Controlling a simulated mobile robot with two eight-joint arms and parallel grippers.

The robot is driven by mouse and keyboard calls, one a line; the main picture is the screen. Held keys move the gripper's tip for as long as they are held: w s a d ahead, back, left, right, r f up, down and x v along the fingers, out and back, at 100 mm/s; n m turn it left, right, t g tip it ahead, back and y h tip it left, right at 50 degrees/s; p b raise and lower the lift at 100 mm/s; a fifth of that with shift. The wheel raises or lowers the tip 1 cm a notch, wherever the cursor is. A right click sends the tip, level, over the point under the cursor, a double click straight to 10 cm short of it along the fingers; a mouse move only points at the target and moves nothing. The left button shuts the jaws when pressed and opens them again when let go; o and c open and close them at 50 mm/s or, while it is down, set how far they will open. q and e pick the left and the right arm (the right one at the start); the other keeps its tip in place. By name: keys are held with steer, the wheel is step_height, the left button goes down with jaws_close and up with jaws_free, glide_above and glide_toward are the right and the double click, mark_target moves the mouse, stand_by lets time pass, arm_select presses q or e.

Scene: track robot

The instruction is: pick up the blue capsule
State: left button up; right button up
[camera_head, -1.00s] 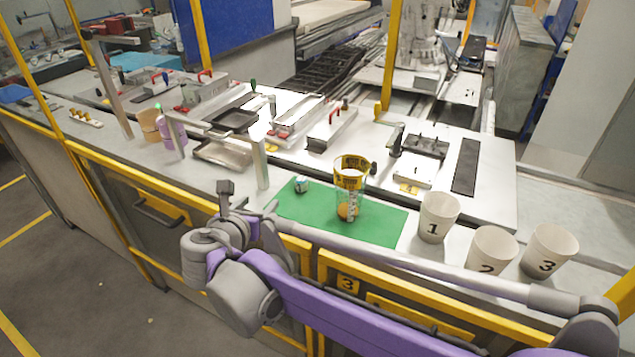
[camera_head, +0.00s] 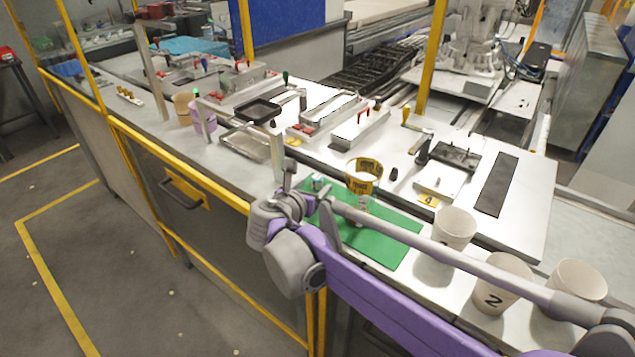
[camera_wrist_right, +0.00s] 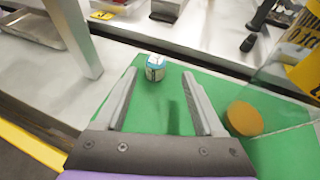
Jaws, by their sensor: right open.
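The blue capsule is a small white and blue piece (camera_wrist_right: 155,67) standing on the green mat (camera_wrist_right: 150,105). In the head view the capsule (camera_head: 318,182) is partly hidden behind my right gripper (camera_head: 324,200). In the right wrist view my right gripper (camera_wrist_right: 160,72) is open and empty, its two fingers pointing toward the capsule. The capsule sits near the fingertips, slightly left of centre; I cannot tell whether it lies between them. My left gripper is not in view.
A clear cup with a yellow-black band (camera_head: 363,178) stands on the mat, with an orange round piece (camera_wrist_right: 245,118) at it. Paper cups (camera_head: 453,229) stand to the right. A metal post (camera_wrist_right: 72,35) rises left of the mat. Trays and fixtures lie behind.

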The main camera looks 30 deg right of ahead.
mark_target(316, 189)
steer(key=x, duration=0.5)
steer(key=shift+w, duration=0.45)
steer(key=shift+a, duration=0.1)
jaws_close()
